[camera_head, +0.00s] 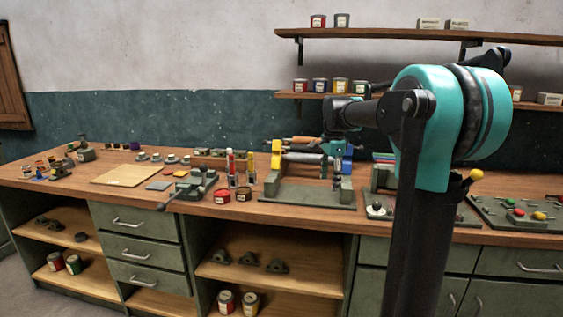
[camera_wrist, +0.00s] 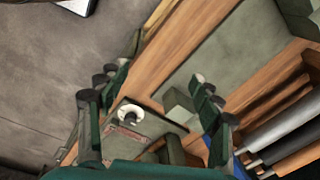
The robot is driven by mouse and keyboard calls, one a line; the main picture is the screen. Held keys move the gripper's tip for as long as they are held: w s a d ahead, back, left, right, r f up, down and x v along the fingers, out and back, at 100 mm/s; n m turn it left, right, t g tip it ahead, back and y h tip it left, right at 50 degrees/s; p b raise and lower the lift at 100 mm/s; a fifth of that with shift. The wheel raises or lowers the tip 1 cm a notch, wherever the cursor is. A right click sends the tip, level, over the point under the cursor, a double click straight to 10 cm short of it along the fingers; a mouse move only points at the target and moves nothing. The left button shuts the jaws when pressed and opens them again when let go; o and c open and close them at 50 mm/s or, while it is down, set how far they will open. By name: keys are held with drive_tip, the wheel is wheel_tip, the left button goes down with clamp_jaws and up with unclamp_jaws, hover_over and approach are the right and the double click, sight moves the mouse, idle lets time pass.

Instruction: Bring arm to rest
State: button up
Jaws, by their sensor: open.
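My teal and black arm (camera_head: 438,120) reaches left from its column and bends down over the workbench. My gripper (camera_head: 337,184) hangs in front of the roller stand (camera_head: 345,190) near the bench's front edge. In the wrist view my gripper (camera_wrist: 158,80) has its two dark green fingers wide apart, with nothing held between them. The wooden bench top (camera_wrist: 165,55) and the stand's grey-green base plate (camera_wrist: 215,60) lie below the fingers. The exact height above the bench is hard to tell.
The stand's dark and silver rollers (camera_wrist: 285,130) lie close right of the gripper in the wrist view. A tray with a white round part (camera_wrist: 130,113) is near the left finger. Shelves (camera_head: 400,33) hang behind the arm.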

drive_tip(key=s+d+f+n+t, duration=0.1)
drive_tip(key=s+f+n, duration=0.6)
drive_tip(key=s+f, duration=0.5)
drive_tip(key=s+d+f+n+t, duration=0.1)
drive_tip(key=s+f+n+t, duration=0.1)
drive_tip(key=s+f+n, duration=0.5)
drive_tip(key=s+f, duration=0.4)
drive_tip(key=s, duration=0.5)
drive_tip(key=shift+s+d+f+n, duration=0.25)
drive_tip(key=shift+d+f+n, duration=0.1)
drive_tip(key=shift+n, duration=0.05)
